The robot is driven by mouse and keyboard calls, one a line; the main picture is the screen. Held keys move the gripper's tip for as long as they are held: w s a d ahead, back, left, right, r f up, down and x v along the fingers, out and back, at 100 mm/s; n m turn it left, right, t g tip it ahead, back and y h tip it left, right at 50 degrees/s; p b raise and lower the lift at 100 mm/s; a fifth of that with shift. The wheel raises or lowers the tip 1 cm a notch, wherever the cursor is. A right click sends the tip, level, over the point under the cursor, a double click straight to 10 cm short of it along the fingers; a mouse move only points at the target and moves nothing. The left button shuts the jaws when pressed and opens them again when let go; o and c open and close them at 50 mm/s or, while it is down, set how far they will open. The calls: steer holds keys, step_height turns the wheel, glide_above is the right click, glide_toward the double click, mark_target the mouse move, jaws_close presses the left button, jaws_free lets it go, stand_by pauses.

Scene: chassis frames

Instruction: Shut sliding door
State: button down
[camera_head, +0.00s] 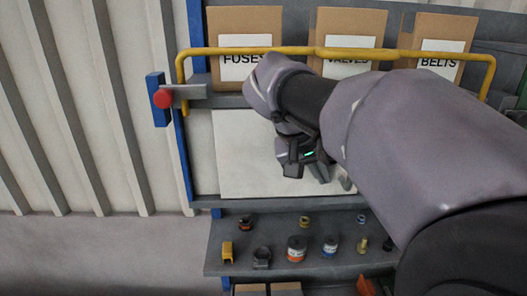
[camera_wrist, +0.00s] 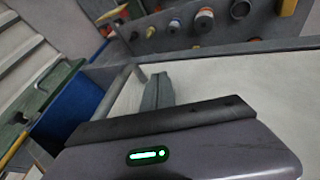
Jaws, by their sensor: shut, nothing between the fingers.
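The sliding door looks to be the flat off-white panel (camera_head: 245,150) set in the rack between the upper shelf and the lower shelf. In the wrist view the panel (camera_wrist: 225,90) fills the right side. A short grey upright piece, perhaps its handle (camera_wrist: 139,74), stands near the panel's edge there. My gripper (camera_head: 322,174) is in front of the panel in the head view, its fingers shut and empty. In the wrist view the closed fingers (camera_wrist: 158,88) are just right of the upright piece; whether they touch it I cannot tell. My arm hides the panel's right part in the head view.
Boxes marked FUSES (camera_head: 243,35), VALVES (camera_head: 345,40) and BELTS (camera_head: 436,45) stand above, behind a yellow rail (camera_head: 290,50). A red knob (camera_head: 163,98) is at left. Several small parts sit on the lower shelf (camera_head: 225,268). A blue bin (camera_wrist: 72,105) shows in the wrist view.

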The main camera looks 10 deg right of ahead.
steer(key=shift+s+d+f, duration=0.1)
steer(key=shift+s+d, duration=0.05)
steer(key=shift+d, duration=0.6)
steer(key=s+d+p, duration=0.1)
steer(key=s+d, duration=0.1)
steer(key=d, duration=1)
steer(key=s+d+p, duration=0.1)
steer(key=s+d, duration=0.2)
steer(key=d, duration=0.9)
steer(key=shift+d, duration=0.1)
